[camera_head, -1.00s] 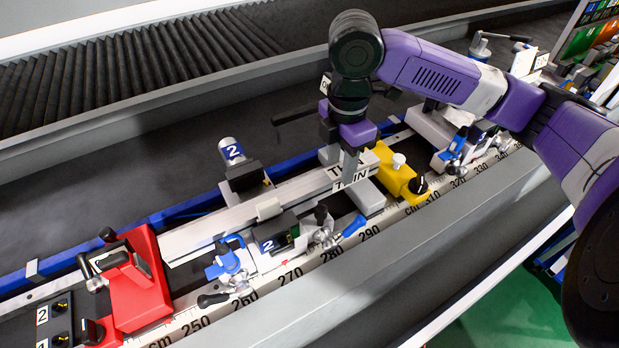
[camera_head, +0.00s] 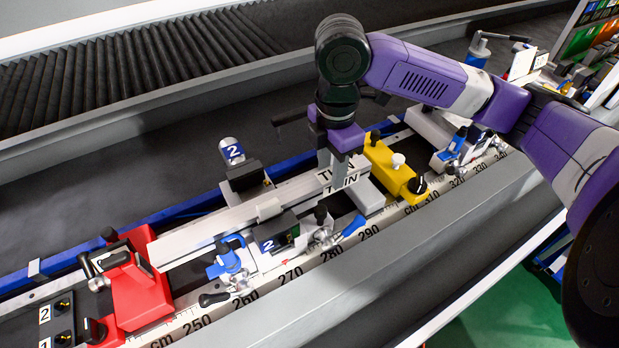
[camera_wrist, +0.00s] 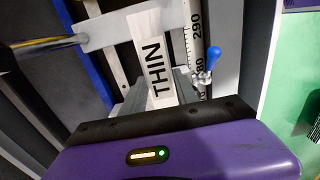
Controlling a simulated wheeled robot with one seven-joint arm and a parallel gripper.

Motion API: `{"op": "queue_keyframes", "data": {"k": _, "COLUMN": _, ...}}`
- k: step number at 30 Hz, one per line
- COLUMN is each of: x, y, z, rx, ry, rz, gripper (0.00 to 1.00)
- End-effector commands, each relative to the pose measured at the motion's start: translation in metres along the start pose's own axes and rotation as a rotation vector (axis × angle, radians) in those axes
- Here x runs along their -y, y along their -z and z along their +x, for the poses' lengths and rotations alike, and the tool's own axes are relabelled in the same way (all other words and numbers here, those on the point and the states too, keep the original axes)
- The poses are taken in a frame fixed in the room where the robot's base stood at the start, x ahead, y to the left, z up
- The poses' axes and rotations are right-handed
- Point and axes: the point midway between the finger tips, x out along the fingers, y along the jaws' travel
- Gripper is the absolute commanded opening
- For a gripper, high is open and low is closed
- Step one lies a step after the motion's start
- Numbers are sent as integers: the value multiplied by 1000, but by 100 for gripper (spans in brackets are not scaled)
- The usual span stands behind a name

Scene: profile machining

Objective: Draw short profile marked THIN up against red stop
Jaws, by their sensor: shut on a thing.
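The short profile (camera_head: 240,210) is a long pale bar marked THIN, lying along the machine bed. Its left end meets the red stop (camera_head: 140,290) in the head view; I see no clear gap there, but cannot tell whether they touch. My gripper (camera_head: 338,180) is shut on the profile near its right end, beside the THIN label. In the wrist view the THIN label (camera_wrist: 153,68) shows between the fingers of my gripper (camera_wrist: 160,88). The red stop is not seen in the wrist view.
A yellow block (camera_head: 396,172) stands just right of the profile. Clamps with blue handles (camera_head: 232,262) line the front side, above a centimetre scale (camera_head: 290,275). A clamp unit marked 2 (camera_head: 240,168) stands behind the profile. A grey front rail (camera_head: 400,245) runs along the bed.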

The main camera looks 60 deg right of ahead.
Motion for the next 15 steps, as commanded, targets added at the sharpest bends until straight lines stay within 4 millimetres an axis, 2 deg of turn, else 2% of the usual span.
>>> {"op": "queue_keyframes", "data": {"k": 15, "x": 1, "y": 13, "z": 1, "rx": -2, "ry": 3, "rz": -2, "gripper": 0}}
